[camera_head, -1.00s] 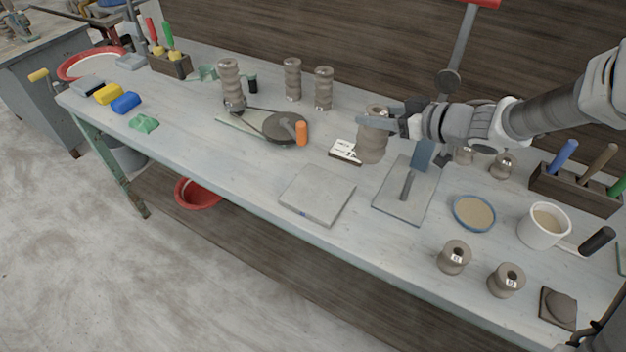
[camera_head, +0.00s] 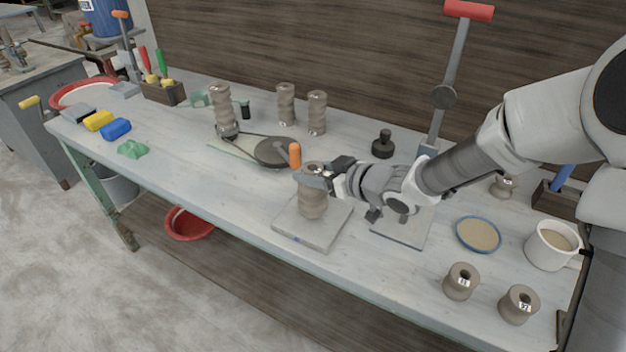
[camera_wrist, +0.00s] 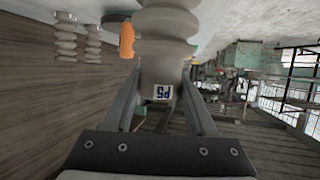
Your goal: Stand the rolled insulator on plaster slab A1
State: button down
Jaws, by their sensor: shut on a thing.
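The rolled insulator (camera_head: 313,203), a ribbed grey-brown clay piece, is upright in my gripper (camera_head: 314,174). In the wrist view the insulator (camera_wrist: 163,55) stands between the two fingers, with a small label reading P5 on it. My gripper is shut on its upper part. The insulator is over the middle of a pale square slab (camera_head: 290,230) near the table's front edge. I cannot tell whether its base touches the slab. A small blue mark shows on the slab's front edge, too small to read as A1.
A grey board (camera_head: 412,232) lies right of the slab, partly behind my arm. Tall ribbed pieces (camera_head: 286,104) stand at the back, near a dark round disc (camera_head: 272,152) with an orange handle. Two short pieces (camera_head: 461,282) and a blue-rimmed dish (camera_head: 478,234) are at the right.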

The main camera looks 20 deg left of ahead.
jog(key=shift+f, duration=0.65)
jog(key=shift+f, duration=0.1)
jog(key=shift+c, duration=1)
grip_release()
jog(key=shift+f, duration=0.15)
jog(key=shift+d+r, duration=0.25)
jog(key=shift+r, duration=0.1)
jog(key=p+v, duration=0.2)
jog(key=v, duration=0.9)
jog(key=shift+s+d+p, duration=0.15)
jog(key=shift+d+p, duration=0.1)
jog(key=shift+p, duration=0.05)
